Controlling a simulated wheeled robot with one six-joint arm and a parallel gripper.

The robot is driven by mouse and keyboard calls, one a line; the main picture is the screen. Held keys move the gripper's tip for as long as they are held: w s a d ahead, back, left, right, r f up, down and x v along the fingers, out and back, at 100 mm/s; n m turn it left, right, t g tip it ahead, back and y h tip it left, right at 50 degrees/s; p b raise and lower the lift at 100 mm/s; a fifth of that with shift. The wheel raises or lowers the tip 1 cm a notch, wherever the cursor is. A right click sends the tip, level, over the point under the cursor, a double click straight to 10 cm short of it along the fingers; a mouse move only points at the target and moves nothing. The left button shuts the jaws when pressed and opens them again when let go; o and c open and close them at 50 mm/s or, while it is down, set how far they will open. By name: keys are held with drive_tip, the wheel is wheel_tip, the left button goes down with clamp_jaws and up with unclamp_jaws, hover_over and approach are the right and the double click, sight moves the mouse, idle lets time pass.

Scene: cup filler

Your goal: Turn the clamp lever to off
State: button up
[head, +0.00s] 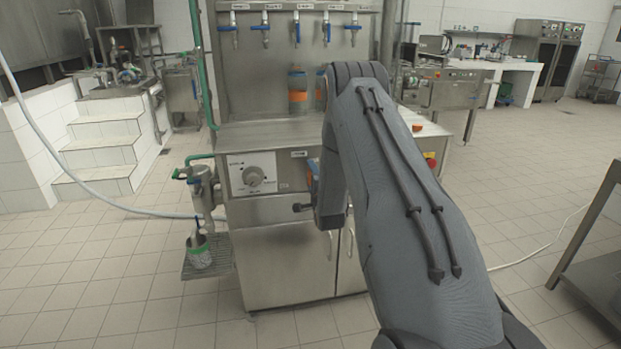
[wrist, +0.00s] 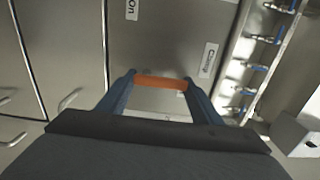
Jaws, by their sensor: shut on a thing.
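The clamp lever (wrist: 160,82) shows in the wrist view as an orange bar on the grey metal cabinet face. My gripper (wrist: 159,79) has its two blue fingers at either end of the bar and is shut on it. A white label reading "Clamp" (wrist: 208,60) is on the panel, right of and above the lever. In the head view my arm covers most of the lever and my gripper, so I cannot read the lever's exact position there.
A control panel with a round dial (head: 253,177) is left of my arm. A cup (head: 199,254) stands on a small grated shelf (head: 207,268) at the machine's left side. Bottles (head: 298,91) stand above the counter. The tiled floor on the left is mostly clear.

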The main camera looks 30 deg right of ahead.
idle(0.3)
drive_tip(key=o, duration=1.1)
drive_tip(key=shift+c, duration=0.2)
drive_tip(key=shift+s, duration=0.1)
drive_tip(key=b+v, duration=0.1)
drive_tip(key=v, duration=0.6)
drive_tip(key=shift+s, duration=0.35)
drive_tip(key=shift+a, duration=0.1)
